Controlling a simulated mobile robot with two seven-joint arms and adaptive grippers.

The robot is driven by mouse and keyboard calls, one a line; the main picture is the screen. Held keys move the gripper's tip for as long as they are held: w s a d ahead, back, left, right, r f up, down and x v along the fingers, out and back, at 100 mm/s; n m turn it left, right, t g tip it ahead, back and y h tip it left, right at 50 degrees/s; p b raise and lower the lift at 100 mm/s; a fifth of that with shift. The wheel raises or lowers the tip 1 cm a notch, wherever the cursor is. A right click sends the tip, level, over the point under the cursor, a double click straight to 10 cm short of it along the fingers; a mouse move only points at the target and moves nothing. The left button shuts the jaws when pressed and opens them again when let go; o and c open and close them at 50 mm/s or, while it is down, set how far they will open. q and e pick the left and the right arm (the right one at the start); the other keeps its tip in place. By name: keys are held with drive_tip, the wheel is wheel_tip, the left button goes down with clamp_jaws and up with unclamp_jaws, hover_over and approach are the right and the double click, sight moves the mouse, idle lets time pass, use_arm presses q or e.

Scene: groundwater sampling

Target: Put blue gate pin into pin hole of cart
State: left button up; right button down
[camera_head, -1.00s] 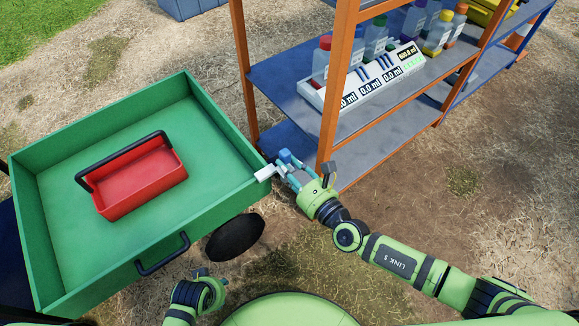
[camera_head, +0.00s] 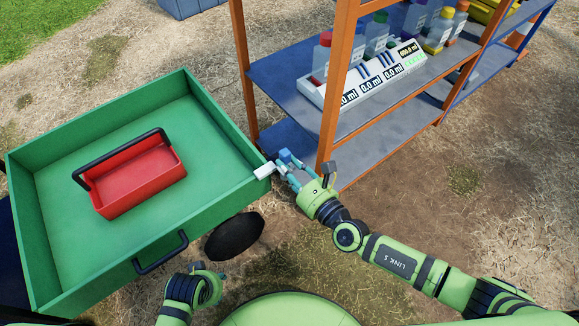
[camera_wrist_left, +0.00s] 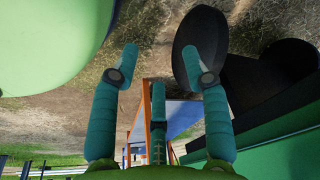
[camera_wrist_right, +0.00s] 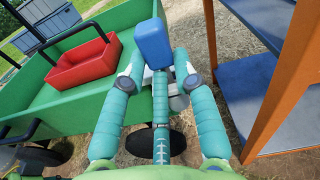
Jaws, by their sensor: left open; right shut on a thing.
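The green cart (camera_head: 215,190) stands at the left. A white bracket (camera_head: 264,171) sticks out from its corner nearest the shelf; I cannot make out the pin hole. My right gripper (camera_head: 286,166) is shut on the blue gate pin (camera_head: 284,155), just right of the bracket. In the right wrist view the pin's blue block (camera_wrist_right: 152,43) shows between the fingertips, with the white part partly hidden behind it. I cannot tell whether the pin touches the bracket. My left gripper (camera_head: 215,283) is open and empty, low in front of the cart; its spread fingers show in the left wrist view (camera_wrist_left: 157,60).
An orange-framed shelf (camera_head: 330,100) with bottles and a white display rack (camera_head: 365,80) stands close to the right gripper. A red toolbox (camera_head: 135,185) sits in the cart. A black handle (camera_head: 162,252) and wheel (camera_head: 235,237) are at the cart's near side. The ground at right is open.

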sight(290, 158)
drive_tip(key=shift+r+p, duration=1.95)
drive_tip(key=shift+r, duration=0.25)
use_arm(q)
drive_tip(key=r, duration=0.4)
drive_tip(key=shift+w+r, duration=0.25)
drive_tip(key=shift+r, duration=0.1)
drive_tip(key=shift+f, duration=0.1)
drive_tip(key=shift+s+b+x, duration=0.2)
drive_tip(key=shift+b+x, duration=0.6)
drive_tip(key=shift+b, duration=0.1)
drive_tip(key=shift+s+b+x, duration=0.15)
drive_tip(key=shift+b+x, duration=0.65)
drive_tip(key=shift+b, duration=0.05)
drive_tip(key=shift+s+b+x, duration=0.2)
drive_tip(key=shift+b+x, duration=0.6)
drive_tip(key=shift+b, duration=0.1)
use_arm(e)
drive_tip(key=shift+f, duration=2.4)
drive_tip(key=c, duration=0.8)
unclamp_jaws()
drive_tip(key=shift+s+r, duration=0.1)
drive_tip(key=shift+o, duration=0.2)
drive_tip(key=shift+f, duration=0.2)
